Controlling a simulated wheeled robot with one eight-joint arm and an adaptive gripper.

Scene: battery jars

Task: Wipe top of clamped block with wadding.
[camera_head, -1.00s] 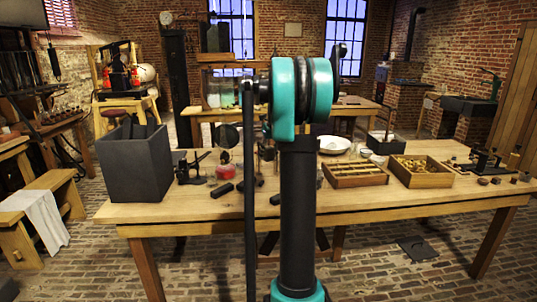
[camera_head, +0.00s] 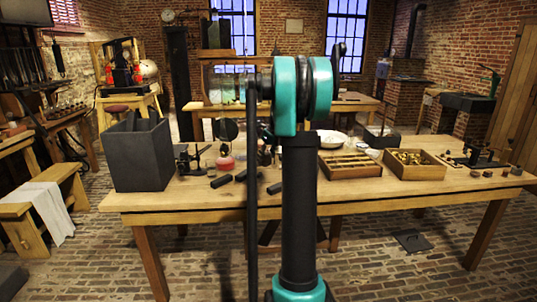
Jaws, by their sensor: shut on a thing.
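The clamped block and the wadding cannot be made out. A small dark clamp-like device (camera_head: 190,160) stands on the wooden workbench (camera_head: 400,200) left of centre, just right of a grey bin. Another dark metal fixture (camera_head: 478,153) stands near the bench's right end. I cannot tell whether either holds a block. My teal and black arm rises through the middle of the picture and covers the centre of the bench.
The tall grey bin (camera_head: 142,158) stands at the bench's left. A red flask (camera_head: 225,161), several dark cylinders (camera_head: 222,181), a compartment tray (camera_head: 350,165) and a box of brass parts (camera_head: 415,165) occupy the bench. Its front strip is mostly clear.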

